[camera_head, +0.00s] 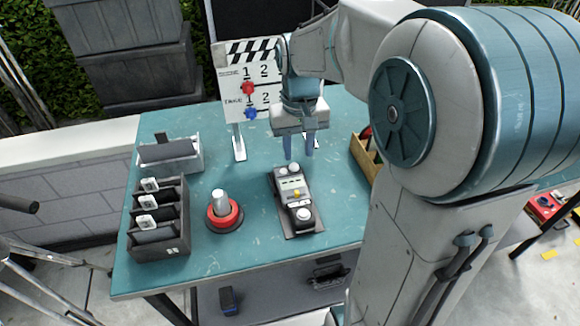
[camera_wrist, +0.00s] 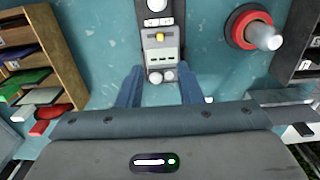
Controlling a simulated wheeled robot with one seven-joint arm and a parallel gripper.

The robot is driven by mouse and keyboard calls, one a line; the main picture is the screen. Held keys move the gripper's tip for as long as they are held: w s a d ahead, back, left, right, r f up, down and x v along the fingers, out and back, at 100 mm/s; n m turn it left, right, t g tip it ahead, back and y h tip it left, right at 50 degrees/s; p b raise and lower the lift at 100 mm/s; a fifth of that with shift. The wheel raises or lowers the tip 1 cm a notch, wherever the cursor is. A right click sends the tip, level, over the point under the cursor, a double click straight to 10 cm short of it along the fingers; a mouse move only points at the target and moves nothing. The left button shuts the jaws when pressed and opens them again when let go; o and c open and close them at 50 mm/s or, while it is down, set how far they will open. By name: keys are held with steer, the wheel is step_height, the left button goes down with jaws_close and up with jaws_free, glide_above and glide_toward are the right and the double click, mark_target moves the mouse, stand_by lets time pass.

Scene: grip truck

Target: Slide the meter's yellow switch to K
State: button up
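The meter (camera_head: 294,205) is a dark device with a pale panel, lying on a dark pad on the teal table. Its small yellow switch (camera_head: 297,191) shows near the middle of the panel, and in the wrist view the switch (camera_wrist: 160,37) is on the meter's centre line. I cannot read the letter K in either view. My gripper (camera_head: 298,156) points down above the far end of the meter. In the wrist view its two blue fingers stand apart on either side of the meter's near end, with nothing held. The switch lies beyond the fingertips there.
A red-ringed grey knob (camera_head: 222,213) stands left of the meter. A dark slotted rack (camera_head: 159,226) and a grey bin (camera_head: 168,155) are at the table's left. A clapperboard (camera_head: 240,72) stands behind. A wooden box (camera_head: 362,155) is to the right.

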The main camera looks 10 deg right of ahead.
mark_target(297, 192)
step_height(297, 192, down, 14)
steer(key=shift+w+r, duration=0.1)
stand_by(0.4)
